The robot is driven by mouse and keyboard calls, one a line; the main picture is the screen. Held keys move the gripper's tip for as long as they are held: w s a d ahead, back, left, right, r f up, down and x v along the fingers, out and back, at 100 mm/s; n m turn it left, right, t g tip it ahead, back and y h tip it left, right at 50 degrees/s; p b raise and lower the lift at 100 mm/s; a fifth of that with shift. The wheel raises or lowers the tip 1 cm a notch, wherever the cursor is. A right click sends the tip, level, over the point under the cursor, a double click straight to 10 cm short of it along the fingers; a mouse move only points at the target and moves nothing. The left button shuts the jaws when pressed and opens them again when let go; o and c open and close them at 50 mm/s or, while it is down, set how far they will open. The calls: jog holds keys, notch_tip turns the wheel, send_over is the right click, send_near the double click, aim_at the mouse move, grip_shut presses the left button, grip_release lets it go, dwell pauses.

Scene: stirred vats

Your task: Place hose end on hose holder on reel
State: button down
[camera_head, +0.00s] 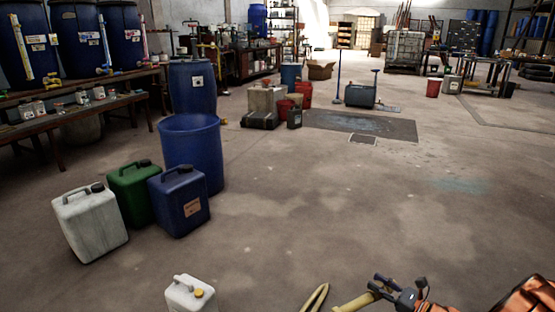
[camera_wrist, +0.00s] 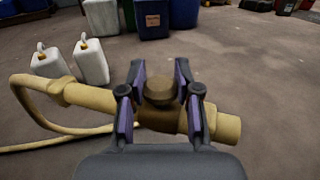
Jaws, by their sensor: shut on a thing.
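The hose end (camera_wrist: 222,127) is a tan, thick tube with a brownish middle and a knob on top. My gripper (camera_wrist: 160,72) is shut around its middle, with one dark, purple-padded finger on each side. The open tube end sticks out to the right in the wrist view. The tan hose (camera_wrist: 40,98) runs from the left end and loops back low toward the floor. In the head view, my gripper (camera_head: 384,285) is at the bottom edge, with part of the hose end (camera_head: 354,302) beside it. I see no reel or hose holder in either view.
A small white canister (camera_head: 190,296) stands at the bottom. White (camera_head: 90,225), green (camera_head: 132,195) and blue (camera_head: 180,203) jerrycans stand by an open blue drum (camera_head: 190,150) on the left. A workbench (camera_head: 80,116) is behind.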

jog(key=a+r+n+g+y+p, duration=0.1)
jog(key=a+r, duration=0.3)
jog(key=r, duration=0.4)
jog(key=w+a+r+g+p, duration=0.1)
jog(key=a+r, duration=0.4)
jog(key=r, duration=0.3)
jog(key=a+r+n+y, duration=0.1)
jog(key=a+r, duration=0.3)
jog(key=r, duration=0.4)
notch_tip(320, 180, up, 29)
jog(key=p, duration=3.7)
jog(key=shift+w+r, duration=0.15)
jog(key=shift+w, duration=0.1)
jog(key=shift+a, duration=0.15)
